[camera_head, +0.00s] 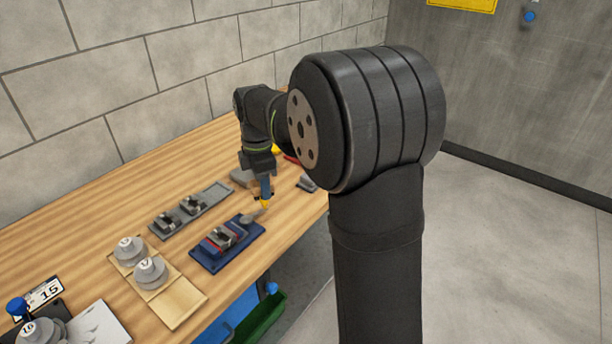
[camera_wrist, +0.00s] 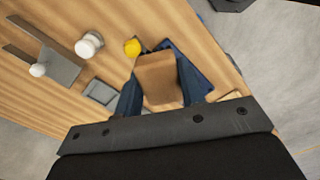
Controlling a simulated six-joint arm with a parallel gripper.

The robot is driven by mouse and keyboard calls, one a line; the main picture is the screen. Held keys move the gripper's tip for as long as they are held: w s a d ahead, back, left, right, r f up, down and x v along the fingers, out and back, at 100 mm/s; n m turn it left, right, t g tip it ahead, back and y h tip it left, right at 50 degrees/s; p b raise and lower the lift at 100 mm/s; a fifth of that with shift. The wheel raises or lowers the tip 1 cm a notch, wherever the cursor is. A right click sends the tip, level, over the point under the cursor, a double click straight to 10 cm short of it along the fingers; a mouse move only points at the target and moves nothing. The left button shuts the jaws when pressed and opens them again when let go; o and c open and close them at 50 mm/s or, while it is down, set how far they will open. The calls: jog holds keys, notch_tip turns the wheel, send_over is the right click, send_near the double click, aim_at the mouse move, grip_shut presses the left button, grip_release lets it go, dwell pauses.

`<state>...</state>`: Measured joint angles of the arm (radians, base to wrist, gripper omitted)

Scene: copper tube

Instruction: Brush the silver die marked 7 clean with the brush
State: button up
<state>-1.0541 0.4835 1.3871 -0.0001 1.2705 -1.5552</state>
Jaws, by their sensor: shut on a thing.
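My gripper (camera_head: 265,192) is low over the bench near the far right corner of a blue fixture. In the wrist view, its blue fingers (camera_wrist: 160,90) are shut on a light brown block (camera_wrist: 158,75), which looks like the brush handle. The brush's lower end is too small to make out. Two silver stepped dies, one behind (camera_head: 130,252) and one in front (camera_head: 150,272), sit on wooden pads left of the fixture. A third die (camera_head: 40,332) is at the lower left. The small die marks are hard to read, so I cannot tell which is 7.
The blue fixture (camera_head: 205,262) carries a red and grey clamp. A grey rail (camera_head: 212,194) with clamps lies behind it. An empty wooden pad (camera_head: 180,303) is near the front edge. A label marked 15 (camera_head: 45,291) stands at the left. Bare bench spreads at the back left.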

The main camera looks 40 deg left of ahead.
aim_at(232, 231)
jog(key=s+a+n, duration=0.4)
jog(key=s+n, duration=0.2)
jog(key=s, duration=0.3)
jog(key=shift+w+d+f, duration=0.1)
jog(key=shift+d+f, duration=0.05)
jog(key=shift+f, duration=1.7)
jog(key=shift+d+f, duration=0.1)
jog(key=shift+f, duration=1.7)
jog(key=shift+s+a, duration=0.1)
jog(key=shift+s, duration=0.15)
jog(key=shift+c, duration=0.4)
jog(key=shift+s+f, duration=0.25)
jog(key=shift+s, duration=2.45)
jog(key=shift+w, duration=2.9)
jog(key=shift+w+r, duration=0.15)
jog(key=shift+r, duration=0.05)
notch_tip(232, 231, up, 8)
